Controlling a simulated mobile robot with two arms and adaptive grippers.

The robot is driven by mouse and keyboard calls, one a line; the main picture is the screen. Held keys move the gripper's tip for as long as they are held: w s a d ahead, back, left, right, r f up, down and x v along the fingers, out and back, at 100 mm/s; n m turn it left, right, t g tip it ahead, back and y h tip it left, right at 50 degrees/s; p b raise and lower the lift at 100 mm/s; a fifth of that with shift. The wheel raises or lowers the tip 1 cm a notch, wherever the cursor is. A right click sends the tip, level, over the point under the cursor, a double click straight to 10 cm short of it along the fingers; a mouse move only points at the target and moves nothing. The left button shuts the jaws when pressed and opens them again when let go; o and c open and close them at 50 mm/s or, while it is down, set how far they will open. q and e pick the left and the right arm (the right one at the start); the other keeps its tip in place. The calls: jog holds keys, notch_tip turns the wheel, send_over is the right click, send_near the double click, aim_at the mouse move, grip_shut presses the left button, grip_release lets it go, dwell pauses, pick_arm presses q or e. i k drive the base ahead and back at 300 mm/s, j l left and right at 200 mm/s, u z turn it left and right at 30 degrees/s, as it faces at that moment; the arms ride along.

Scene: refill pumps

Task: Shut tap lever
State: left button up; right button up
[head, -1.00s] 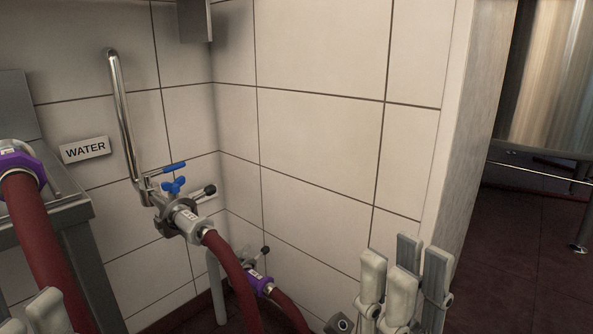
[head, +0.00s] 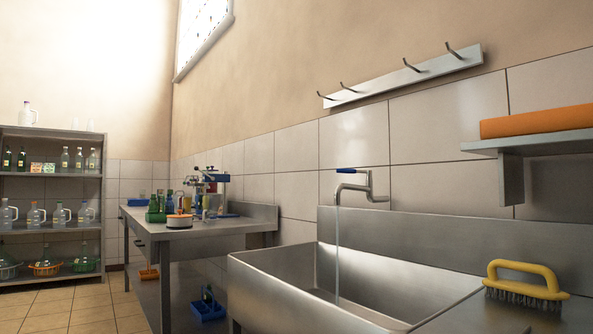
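A metal wall tap (head: 354,187) stands over a steel sink (head: 345,278). A blue tap lever (head: 352,171) sits on top of the spout end. A thin stream of water (head: 337,240) runs from the spout down into the basin. Neither of my grippers shows in the head view.
A yellow-handled brush (head: 525,284) lies on the sink's right ledge. A shelf with an orange roll (head: 540,121) juts from the wall at right. A hook rail (head: 405,74) hangs above. A steel table (head: 200,230) with bottles and a bottle rack (head: 50,205) stand to the left.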

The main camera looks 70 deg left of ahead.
aim_at(342, 170)
jog(key=j+u, duration=0.1)
jog(key=u, duration=1.8)
jog(key=i+j+z, duration=0.45)
jog(key=j+z, duration=0.15)
jog(key=i+j+z, duration=0.25)
jog(key=j, duration=0.2)
jog(key=j+z, duration=0.3)
jog(key=j, duration=0.05)
